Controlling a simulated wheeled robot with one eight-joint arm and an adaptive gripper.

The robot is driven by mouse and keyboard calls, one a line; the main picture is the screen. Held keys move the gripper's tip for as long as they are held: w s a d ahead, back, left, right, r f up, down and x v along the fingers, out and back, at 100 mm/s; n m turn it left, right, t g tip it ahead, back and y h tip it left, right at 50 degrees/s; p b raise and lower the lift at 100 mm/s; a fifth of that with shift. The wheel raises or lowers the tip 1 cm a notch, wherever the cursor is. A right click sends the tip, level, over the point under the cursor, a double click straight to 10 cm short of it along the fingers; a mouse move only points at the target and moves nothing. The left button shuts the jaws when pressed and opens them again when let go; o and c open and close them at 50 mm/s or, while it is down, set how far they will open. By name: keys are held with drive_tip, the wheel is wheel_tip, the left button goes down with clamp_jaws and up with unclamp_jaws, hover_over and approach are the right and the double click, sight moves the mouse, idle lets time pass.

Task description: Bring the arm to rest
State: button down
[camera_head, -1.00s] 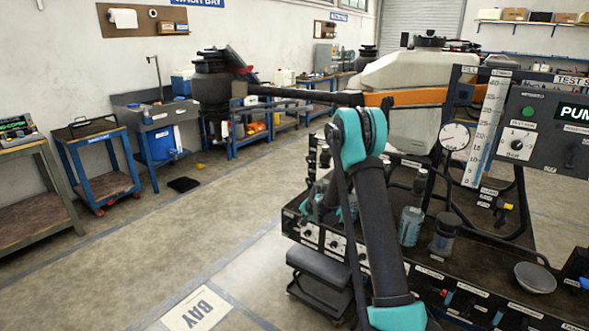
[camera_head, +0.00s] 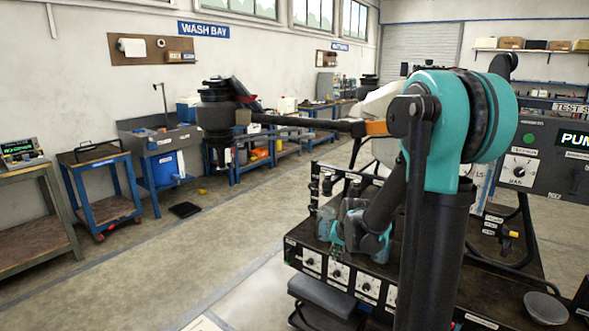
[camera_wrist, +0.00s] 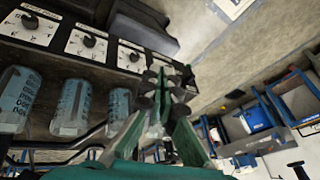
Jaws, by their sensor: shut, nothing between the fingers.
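My gripper (camera_wrist: 160,95) is shut with nothing between its fingers. In the wrist view its fingers point along the dial front of the test bench, with the floor beyond. In the head view my arm stands tall in front of the bench, its large teal joint high at the right. The teal wrist end hangs low over the bench's left part, and the fingers are hard to make out there. The spray drone (camera_head: 384,110) is behind my arm, largely hidden by it. Its dark boom (camera_head: 305,121) reaches left to a motor pod (camera_head: 216,112).
Clear bottles (camera_wrist: 72,105) stand close to my gripper. A blue cart (camera_head: 97,160) and a sink (camera_head: 160,140) line the left wall.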

drive_tip(key=s+d+n, duration=0.1)
drive_tip(key=s+d, duration=0.1)
drive_tip(key=s, duration=0.9)
drive_tip(key=s+d+f+n+h, duration=0.1)
drive_tip(key=s+d+n, duration=0.1)
drive_tip(key=s, duration=1)
drive_tip(key=shift+d+g, duration=0.3)
drive_tip(key=shift+d, duration=0.45)
